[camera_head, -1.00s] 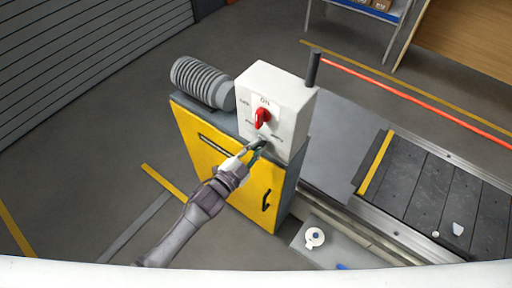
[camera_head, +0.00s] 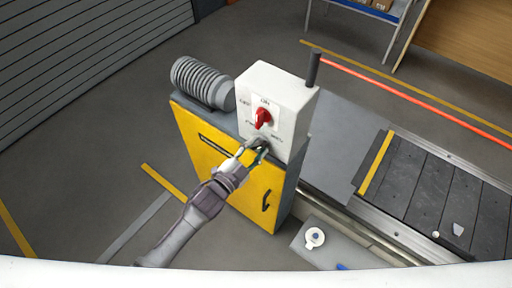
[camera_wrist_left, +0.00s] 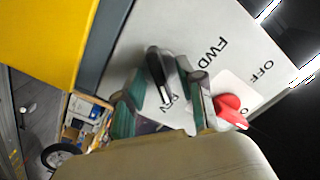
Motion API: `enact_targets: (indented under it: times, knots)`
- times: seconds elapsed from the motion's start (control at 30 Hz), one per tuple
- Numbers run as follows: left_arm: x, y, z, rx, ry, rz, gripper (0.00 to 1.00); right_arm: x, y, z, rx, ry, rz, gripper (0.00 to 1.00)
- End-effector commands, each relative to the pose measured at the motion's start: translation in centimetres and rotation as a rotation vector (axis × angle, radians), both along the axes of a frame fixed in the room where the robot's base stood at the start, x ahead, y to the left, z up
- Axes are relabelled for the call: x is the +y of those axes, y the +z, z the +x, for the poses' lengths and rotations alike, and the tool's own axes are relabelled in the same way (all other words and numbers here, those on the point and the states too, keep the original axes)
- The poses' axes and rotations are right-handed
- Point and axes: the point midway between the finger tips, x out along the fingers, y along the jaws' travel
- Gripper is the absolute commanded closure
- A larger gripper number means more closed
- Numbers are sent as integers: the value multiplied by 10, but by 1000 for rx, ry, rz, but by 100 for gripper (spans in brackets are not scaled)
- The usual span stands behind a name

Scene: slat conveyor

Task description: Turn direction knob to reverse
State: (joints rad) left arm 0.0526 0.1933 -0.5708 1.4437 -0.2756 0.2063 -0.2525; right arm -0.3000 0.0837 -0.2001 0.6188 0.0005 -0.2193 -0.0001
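The white control box (camera_head: 284,88) stands on a yellow cabinet. Its lower black direction knob (camera_wrist_left: 158,75) sits between the FWD label and another label that is partly hidden by my fingers. My left gripper (camera_head: 253,153) is at this knob, in front of the box face. In the left wrist view, the fingers of my left gripper (camera_wrist_left: 165,98) stand apart on either side of the knob, with gaps visible; contact cannot be told. The red power knob (camera_head: 263,118) is above, between OFF and ON labels, and shows beside one finger in the left wrist view (camera_wrist_left: 230,108). My right gripper is not in view.
The yellow cabinet (camera_head: 188,133) has a dark handle and a ribbed grey motor (camera_head: 200,82) on top. A dark post (camera_head: 313,68) rises by the box. The slat conveyor (camera_head: 430,190) is at right. A tape roll (camera_head: 315,238) lies on a grey surface. The floor at left is clear.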

Motion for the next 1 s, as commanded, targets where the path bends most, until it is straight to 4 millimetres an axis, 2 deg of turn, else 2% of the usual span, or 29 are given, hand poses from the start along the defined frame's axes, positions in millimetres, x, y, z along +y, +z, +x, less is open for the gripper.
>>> enact_targets:
  times: [0.53, 0.7, 1.0]
  knots:
    - [59, -2, -82, 3, 0, 2, 61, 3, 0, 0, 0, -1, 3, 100]
    - [67, -1, -93, 1, 0, 1, 61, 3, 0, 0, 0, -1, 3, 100]
    - [69, 0, -94, 1, 0, 2, 61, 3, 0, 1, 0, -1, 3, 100]
